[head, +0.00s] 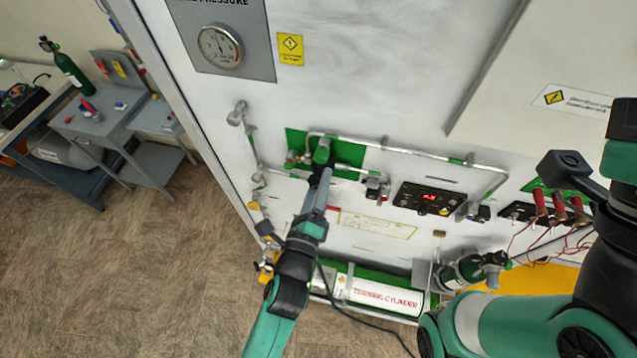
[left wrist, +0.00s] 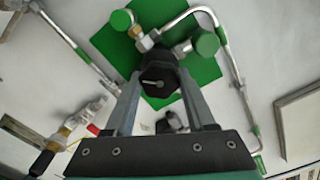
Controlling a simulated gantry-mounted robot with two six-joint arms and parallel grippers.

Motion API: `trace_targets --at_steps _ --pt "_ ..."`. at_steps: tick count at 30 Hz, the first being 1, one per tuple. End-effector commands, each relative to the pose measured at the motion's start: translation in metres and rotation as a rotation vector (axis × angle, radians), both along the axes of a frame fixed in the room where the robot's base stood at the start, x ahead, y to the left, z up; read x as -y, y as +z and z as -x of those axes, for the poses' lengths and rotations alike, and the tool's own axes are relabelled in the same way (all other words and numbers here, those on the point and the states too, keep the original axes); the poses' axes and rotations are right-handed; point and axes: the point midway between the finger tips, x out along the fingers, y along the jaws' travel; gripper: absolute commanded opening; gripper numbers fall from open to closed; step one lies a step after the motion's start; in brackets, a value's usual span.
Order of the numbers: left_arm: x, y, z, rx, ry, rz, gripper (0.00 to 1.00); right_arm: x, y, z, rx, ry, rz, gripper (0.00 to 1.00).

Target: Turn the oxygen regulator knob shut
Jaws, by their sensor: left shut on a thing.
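The regulator knob (left wrist: 158,80) is black and faceted with a pale mark on its face. It sits in front of a green square panel on the white wall. My left gripper (head: 319,180) reaches up to the green panel (head: 296,139) in the head view. In the left wrist view its two fingers lie on either side of the knob and are shut on it. In the head view the gripper mostly hides the knob.
A pressure gauge (head: 220,46) is at the upper left of the wall. Metal pipes (head: 420,154) run around the regulator. Round green caps (left wrist: 208,43) sit close to the knob.

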Motion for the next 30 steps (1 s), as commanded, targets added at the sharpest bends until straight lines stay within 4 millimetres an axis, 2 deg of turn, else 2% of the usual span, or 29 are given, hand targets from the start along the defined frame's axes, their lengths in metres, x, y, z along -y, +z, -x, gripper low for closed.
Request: trace_targets --at_steps 30 --pt "0.000 0.001 0.000 -0.233 -0.002 0.937 0.00 0.000 -0.033 0.000 0.000 0.000 0.000 0.50"
